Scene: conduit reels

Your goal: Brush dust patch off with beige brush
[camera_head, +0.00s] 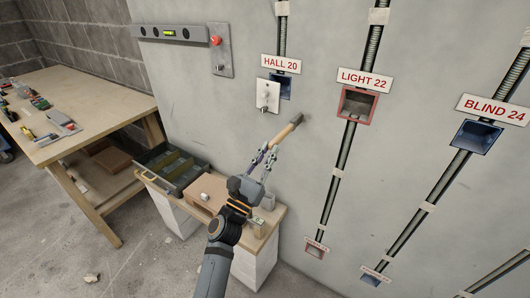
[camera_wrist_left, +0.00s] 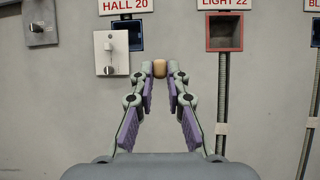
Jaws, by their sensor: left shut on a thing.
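My left gripper (camera_head: 266,158) is shut on the beige brush (camera_head: 283,134), near the lower end of its handle. The brush slants up and right toward the wall, with its dark bristle end (camera_head: 296,119) uppermost, below and right of the HALL 20 switch plate. I cannot tell whether the bristles touch the wall. In the left wrist view the fingertips (camera_wrist_left: 159,76) close around the brush, of which only the rounded beige handle end (camera_wrist_left: 159,68) shows. I cannot clearly make out a dust patch; the wall near the bristles may be hidden by them. My right gripper is not in view.
The wall carries a white switch plate (camera_head: 268,95), a red-framed box (camera_head: 357,105) under LIGHT 22, and a blue box (camera_head: 475,136) under BLIND 24. Below stand a low bench (camera_head: 266,228) and a dark compartment tray (camera_head: 172,168). A wooden workbench (camera_head: 86,88) stands left.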

